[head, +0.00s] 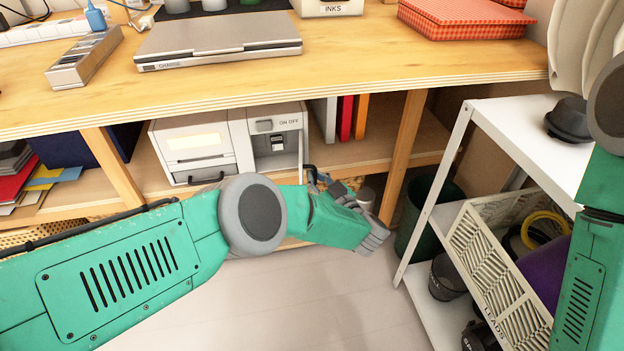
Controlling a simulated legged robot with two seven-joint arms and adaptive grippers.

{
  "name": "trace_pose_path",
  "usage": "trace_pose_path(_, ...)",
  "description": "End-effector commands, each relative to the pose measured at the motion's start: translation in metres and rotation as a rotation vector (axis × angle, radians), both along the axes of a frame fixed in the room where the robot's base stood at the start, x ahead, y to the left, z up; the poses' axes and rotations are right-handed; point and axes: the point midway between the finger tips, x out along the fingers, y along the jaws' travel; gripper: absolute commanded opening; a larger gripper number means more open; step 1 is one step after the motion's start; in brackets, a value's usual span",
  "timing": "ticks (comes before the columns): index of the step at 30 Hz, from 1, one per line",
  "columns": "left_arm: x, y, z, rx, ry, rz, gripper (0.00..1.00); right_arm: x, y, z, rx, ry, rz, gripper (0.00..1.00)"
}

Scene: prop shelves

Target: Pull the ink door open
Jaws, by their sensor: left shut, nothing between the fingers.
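A white printer-like machine (205,145) stands on the shelf under the wooden table. Its left front has a lit panel and a dark handle low down. Its right part has an ON OFF label and a recess with a switch (279,143). A thin pale panel (303,148) stands edge-on at the right of this recess; I cannot tell for sure that it is the ink door. My left gripper (364,212) is shut and empty, in front of the shelf, below and right of the machine. My left forearm hides the area under the machine. My right arm shows at the right edge; its gripper is out of view.
A closed laptop (220,40) and a red checked box (465,16) lie on the table. Upright binders (345,117) stand right of the machine, then a wooden post (405,150). A white rack (505,150) with a LEADS crate (500,275) stands at the right. The floor between is clear.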

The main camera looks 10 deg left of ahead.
Motion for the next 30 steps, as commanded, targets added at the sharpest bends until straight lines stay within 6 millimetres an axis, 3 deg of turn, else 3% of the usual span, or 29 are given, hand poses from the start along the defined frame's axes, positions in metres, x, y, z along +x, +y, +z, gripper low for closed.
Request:
trace_pose_path(1,-0.007,-0.008,-0.008,-0.005,0.019,-0.007,0.00,0.000,0.000,0.000,0.000,0.000,0.000,0.40)
trace_pose_path(12,-0.007,-0.009,-0.007,-0.006,0.019,-0.006,0.02,0.000,0.000,0.000,0.000,0.000,0.000,0.40)
trace_pose_path(15,-0.006,-0.008,-0.006,-0.005,0.016,-0.005,0.30,0.000,0.000,0.000,0.000,0.000,0.000,0.40)
trace_pose_path(25,-0.005,-0.006,-0.003,-0.004,0.009,-0.003,0.30,-0.001,0.000,0.001,-0.002,-0.002,0.000,0.40)
trace_pose_path(30,-0.019,-0.020,-0.004,-0.003,0.011,-0.005,0.30,-0.001,0.001,0.001,-0.002,-0.003,0.000,0.40)
